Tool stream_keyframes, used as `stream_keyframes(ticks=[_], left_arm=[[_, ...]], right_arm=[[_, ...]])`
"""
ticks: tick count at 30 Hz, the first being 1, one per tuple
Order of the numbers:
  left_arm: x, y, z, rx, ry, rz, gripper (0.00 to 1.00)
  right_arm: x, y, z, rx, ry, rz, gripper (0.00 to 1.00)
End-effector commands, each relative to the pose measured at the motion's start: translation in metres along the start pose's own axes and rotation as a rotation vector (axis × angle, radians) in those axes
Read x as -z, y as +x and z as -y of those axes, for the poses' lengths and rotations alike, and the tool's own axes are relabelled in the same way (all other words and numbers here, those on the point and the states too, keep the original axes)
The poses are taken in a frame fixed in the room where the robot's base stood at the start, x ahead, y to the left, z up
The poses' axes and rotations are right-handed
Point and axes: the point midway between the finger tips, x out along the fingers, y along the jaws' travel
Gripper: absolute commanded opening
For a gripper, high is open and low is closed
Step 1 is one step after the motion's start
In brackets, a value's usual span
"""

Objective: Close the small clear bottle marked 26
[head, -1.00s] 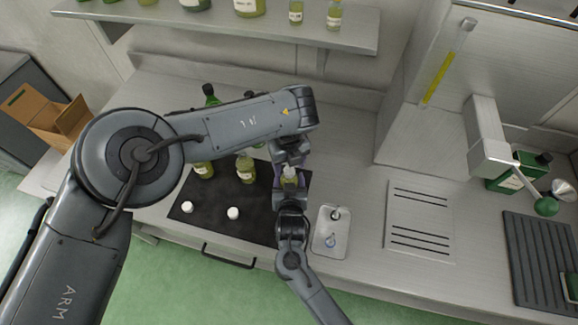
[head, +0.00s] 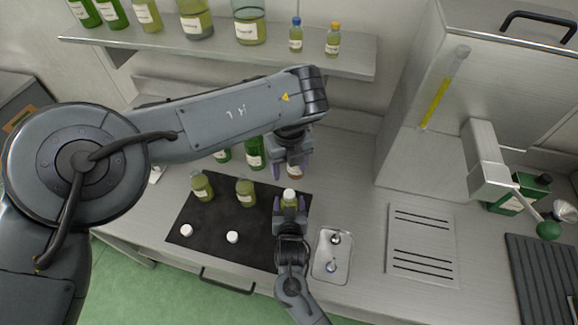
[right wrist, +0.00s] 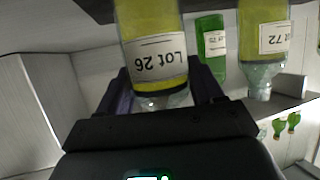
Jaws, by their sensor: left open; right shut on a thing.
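The small clear bottle marked 26 (head: 290,203) stands at the right edge of the black mat, holding yellow-green liquid. A white cap (head: 289,194) sits on its top; I cannot tell how tight it is. My right gripper (head: 290,208) is shut around the bottle from the front. The right wrist view, upside down, shows its "Lot 26" label (right wrist: 160,62) between the fingers; the cap is hidden there. My left gripper (head: 289,164) is open and empty, just above and behind the cap, apart from it.
Two similar bottles (head: 202,186) (head: 245,193) without caps stand on the black mat (head: 210,215), with two loose white caps (head: 187,230) (head: 233,237) in front. Green bottles (head: 255,152) stand behind. A small tray (head: 333,262) lies to the right. A bottle shelf (head: 340,62) hangs above.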

Motion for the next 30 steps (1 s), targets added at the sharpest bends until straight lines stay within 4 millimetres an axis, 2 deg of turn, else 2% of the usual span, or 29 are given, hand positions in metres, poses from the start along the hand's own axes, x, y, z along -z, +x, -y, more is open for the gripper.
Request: stream_keyframes(ticks=[1, 6, 7, 19, 23, 30], left_arm=[[0.000, 0.000, 0.000, 0.000, 0.000, 0.000, 0.63], [0.000, 0.000, 0.000, 0.000, 0.000, 0.000, 0.63], [0.000, 0.000, 0.000, 0.000, 0.000, 0.000, 0.63], [0.000, -0.001, 0.000, 0.000, 0.000, 0.000, 0.63], [0.000, -0.003, 0.000, 0.000, 0.000, 0.000, 0.63], [0.000, -0.008, 0.000, 0.000, 0.000, 0.000, 0.63]], right_arm=[[-0.001, 0.000, 0.000, 0.000, 0.000, 0.001, 0.68], [0.000, 0.000, 0.000, 0.000, 0.000, 0.001, 0.94], [0.000, 0.000, 0.000, 0.000, 0.000, 0.001, 0.96], [0.000, -0.006, 0.000, 0.001, 0.000, 0.001, 0.96], [-0.001, -0.022, 0.000, 0.000, 0.002, 0.001, 0.96], [0.000, -0.064, 0.000, 0.001, 0.002, 0.002, 0.96]])
